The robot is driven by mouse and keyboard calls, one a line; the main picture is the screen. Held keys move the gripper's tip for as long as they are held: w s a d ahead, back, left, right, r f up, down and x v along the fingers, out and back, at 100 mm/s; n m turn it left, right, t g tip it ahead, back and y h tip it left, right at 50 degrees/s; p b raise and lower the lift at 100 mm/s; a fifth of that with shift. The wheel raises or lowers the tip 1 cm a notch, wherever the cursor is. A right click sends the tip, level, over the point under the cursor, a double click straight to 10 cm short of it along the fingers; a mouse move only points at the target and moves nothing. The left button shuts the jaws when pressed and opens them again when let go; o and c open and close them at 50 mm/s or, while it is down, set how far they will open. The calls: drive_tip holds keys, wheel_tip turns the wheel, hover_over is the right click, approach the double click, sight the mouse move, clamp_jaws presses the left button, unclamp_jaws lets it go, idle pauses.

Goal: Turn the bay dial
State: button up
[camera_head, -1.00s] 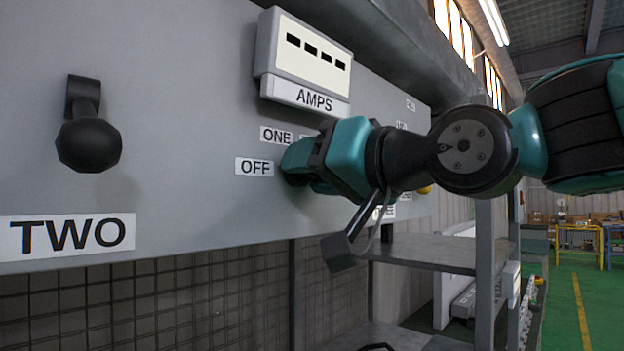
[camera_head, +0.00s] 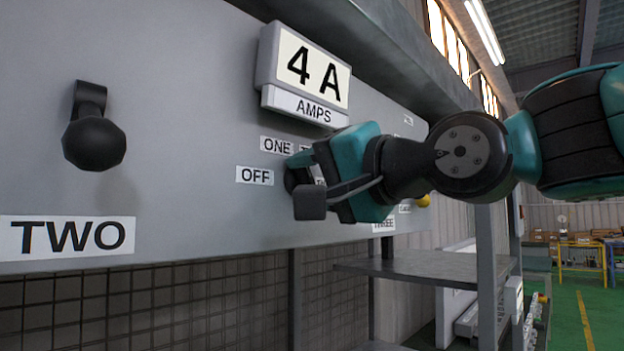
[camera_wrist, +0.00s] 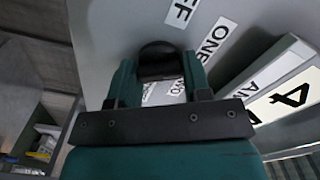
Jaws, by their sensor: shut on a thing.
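The bay dial (camera_wrist: 158,52) is a dark round knob on the grey panel, best seen in the wrist view between my fingers. My gripper (camera_wrist: 158,80) is shut on it, one finger on each side. In the head view my gripper (camera_head: 298,172) hides most of the dial. Labels OFF (camera_head: 254,175) and ONE (camera_head: 276,145) stand beside the dial. Other labels near it are partly covered. The AMPS display (camera_head: 308,68) above the dial reads "4 A".
A black lever with a ball knob (camera_head: 94,140) sticks out of the panel at the left, above a TWO label (camera_head: 66,237). A yellow knob (camera_head: 424,200) shows behind my wrist. A grey metal shelf (camera_head: 425,266) stands below right.

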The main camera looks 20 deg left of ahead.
idle(0.3)
drive_tip(key=o, duration=0.9)
drive_tip(key=shift+s+d+f+b, duration=0.1)
drive_tip(key=shift+s+d+b, duration=0.05)
drive_tip(key=shift+d+b, duration=0.3)
drive_tip(key=b+v, duration=0.6)
drive_tip(key=v, duration=1)
drive_tip(key=shift+s+d, duration=0.15)
drive_tip(key=shift+d, duration=0.1)
